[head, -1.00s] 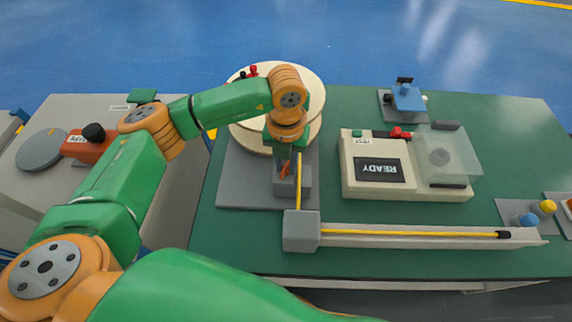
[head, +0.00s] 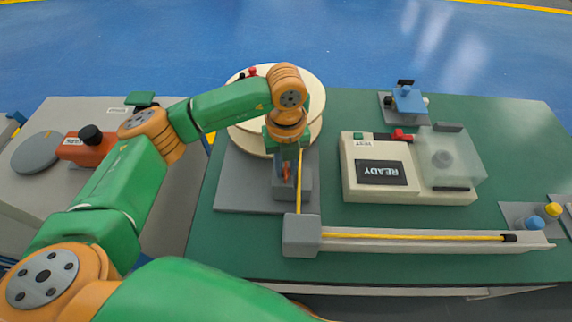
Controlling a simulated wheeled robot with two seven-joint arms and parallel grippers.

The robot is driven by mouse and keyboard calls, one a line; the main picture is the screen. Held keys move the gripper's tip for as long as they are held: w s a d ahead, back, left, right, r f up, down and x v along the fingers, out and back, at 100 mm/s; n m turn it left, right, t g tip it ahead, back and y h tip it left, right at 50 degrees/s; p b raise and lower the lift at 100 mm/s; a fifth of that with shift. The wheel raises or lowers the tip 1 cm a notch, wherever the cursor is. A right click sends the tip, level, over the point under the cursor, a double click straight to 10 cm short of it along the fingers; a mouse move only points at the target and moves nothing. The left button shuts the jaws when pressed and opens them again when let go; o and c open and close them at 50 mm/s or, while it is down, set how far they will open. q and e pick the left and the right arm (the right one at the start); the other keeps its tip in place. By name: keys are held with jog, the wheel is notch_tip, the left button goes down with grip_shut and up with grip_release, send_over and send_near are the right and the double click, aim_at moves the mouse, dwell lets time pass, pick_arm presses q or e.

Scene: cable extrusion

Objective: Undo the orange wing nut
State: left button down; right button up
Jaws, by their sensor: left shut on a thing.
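The orange wing nut (head: 286,171) sits at the grey block (head: 304,187) in front of the cable reel (head: 312,88). Only a small orange part of it shows below my left gripper (head: 286,164). My left gripper points down over the block, and its fingers are shut on the wing nut, partly hidden by the wrist. The yellow cable (head: 299,200) runs from the reel past the block to a grey guide block (head: 301,236). My right gripper is not in view.
The cable lies along a grey trough (head: 430,243) to the right. A cream tester reading READY (head: 381,172) stands right of the reel. A blue device (head: 408,99) is at the back. An orange tool (head: 88,147) lies on the left table.

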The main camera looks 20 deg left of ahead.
aim_at(286, 168)
pick_arm(q)
jog(key=c, duration=0.7)
grip_release()
jog(key=shift+c, duration=0.2)
notch_tip(286, 168, up, 6)
jog(key=shift+r+b, duration=0.25)
jog(key=shift+b, duration=0.35)
jog(key=shift+r, duration=0.35)
